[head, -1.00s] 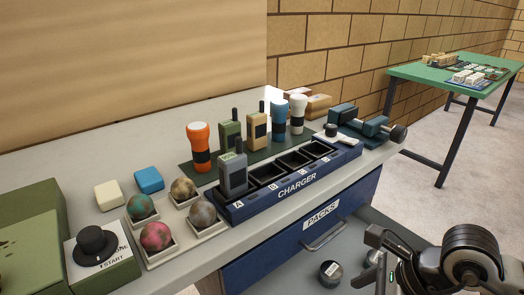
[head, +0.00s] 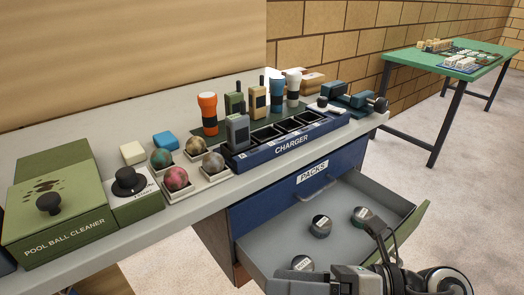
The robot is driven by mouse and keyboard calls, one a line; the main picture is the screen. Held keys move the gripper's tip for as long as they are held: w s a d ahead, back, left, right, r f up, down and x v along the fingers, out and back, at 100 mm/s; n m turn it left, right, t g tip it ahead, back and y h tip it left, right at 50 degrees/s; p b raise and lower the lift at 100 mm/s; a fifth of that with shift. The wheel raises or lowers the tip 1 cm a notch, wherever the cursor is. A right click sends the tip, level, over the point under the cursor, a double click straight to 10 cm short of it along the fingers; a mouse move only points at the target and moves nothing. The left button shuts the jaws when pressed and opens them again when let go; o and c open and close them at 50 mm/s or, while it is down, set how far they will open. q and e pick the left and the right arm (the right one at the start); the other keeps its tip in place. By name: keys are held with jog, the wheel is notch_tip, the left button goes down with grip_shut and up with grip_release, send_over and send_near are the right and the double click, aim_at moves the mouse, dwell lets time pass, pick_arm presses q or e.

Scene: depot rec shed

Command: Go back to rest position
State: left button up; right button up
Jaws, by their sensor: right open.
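My right gripper (head: 332,256) is at the lower right of the head view, over the near part of the open drawer (head: 272,234). Its jaws are apart and I see nothing held between them. Its arm runs off the bottom right. My left gripper is not in view.
The blue charger (head: 285,146) on the bench holds one grey-green radio (head: 237,131); its other slots look empty. Marbled balls (head: 176,178) sit in white trays beside a green pool ball cleaner (head: 62,222). A green table (head: 425,66) stands at the back right; floor between is clear.

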jog(key=w+d+r+m+t, duration=0.35)
jog(key=m+t, duration=0.65)
jog(key=m, duration=0.4)
jog(key=w+d+f+m+t+h+p, duration=0.1)
jog(key=w+d+f+m+t+h, duration=0.15)
jog(key=f+m+h, duration=0.4)
jog(key=w+d+f+m+t+h, duration=0.1)
jog(key=d+f+m+t+h, duration=0.2)
jog(key=m, duration=0.7)
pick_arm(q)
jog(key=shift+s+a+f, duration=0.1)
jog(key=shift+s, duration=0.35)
pick_arm(e)
jog(key=s+f+m+g+h, duration=0.2)
jog(key=s+f+m+g, duration=0.1)
jog(key=f, duration=0.4)
jog(key=s+f+m+g+h, duration=0.2)
jog(key=s+f+m+g, duration=0.2)
jog(key=s+f+m, duration=0.1)
jog(key=shift+d+f+m, duration=0.4)
jog(key=shift+f+m, duration=0.25)
jog(key=shift+f, duration=0.3)
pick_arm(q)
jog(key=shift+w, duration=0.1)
pick_arm(e)
jog(key=shift+w, duration=0.1)
